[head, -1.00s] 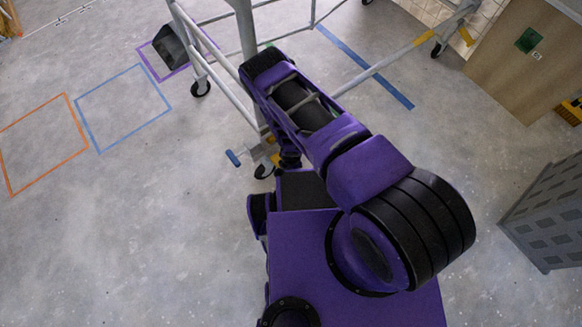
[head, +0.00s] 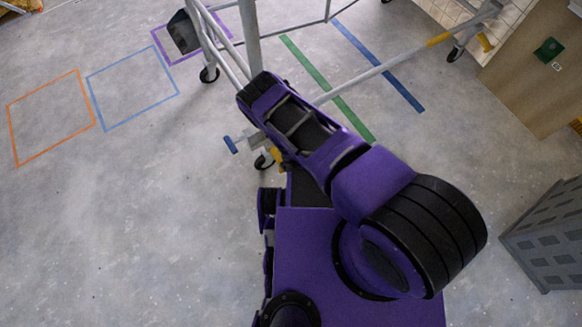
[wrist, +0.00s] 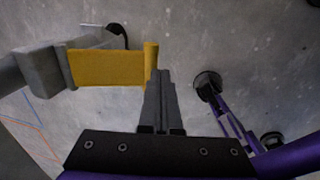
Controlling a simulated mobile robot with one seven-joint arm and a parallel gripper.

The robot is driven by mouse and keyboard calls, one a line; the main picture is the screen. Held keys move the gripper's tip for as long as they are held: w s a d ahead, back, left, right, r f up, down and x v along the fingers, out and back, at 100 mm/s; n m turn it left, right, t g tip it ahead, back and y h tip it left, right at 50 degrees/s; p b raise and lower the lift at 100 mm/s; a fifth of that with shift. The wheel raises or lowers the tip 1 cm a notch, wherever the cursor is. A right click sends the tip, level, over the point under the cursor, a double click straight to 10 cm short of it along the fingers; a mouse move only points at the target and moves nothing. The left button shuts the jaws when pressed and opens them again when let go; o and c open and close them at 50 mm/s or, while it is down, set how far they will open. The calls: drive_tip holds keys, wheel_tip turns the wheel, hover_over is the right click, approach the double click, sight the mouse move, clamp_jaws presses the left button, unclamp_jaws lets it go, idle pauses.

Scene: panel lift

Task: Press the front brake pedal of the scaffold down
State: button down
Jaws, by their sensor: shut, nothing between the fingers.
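The front brake pedal (wrist: 108,66) is a flat yellow plate on a grey clamp at the scaffold's near caster. In the head view, part of the yellow pedal (head: 277,155) shows beside my arm. My gripper (wrist: 160,75) is shut and empty. In the wrist view its fingertips are at the pedal's right end, overlapping its raised edge in the picture. I cannot tell whether they touch. The black caster wheel (head: 264,161) stands on the floor below, and part of it shows in the wrist view (wrist: 119,32). The scaffold's grey frame (head: 252,40) rises behind. My arm hides the gripper in the head view.
A blue handle (head: 231,145) sticks out left of the near caster. Another scaffold caster (head: 454,54) with a yellow part stands at the far right. A grey crate (head: 548,240) stands at the right.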

drive_tip(key=shift+a+f, duration=0.1)
drive_tip(key=shift+f, duration=0.15)
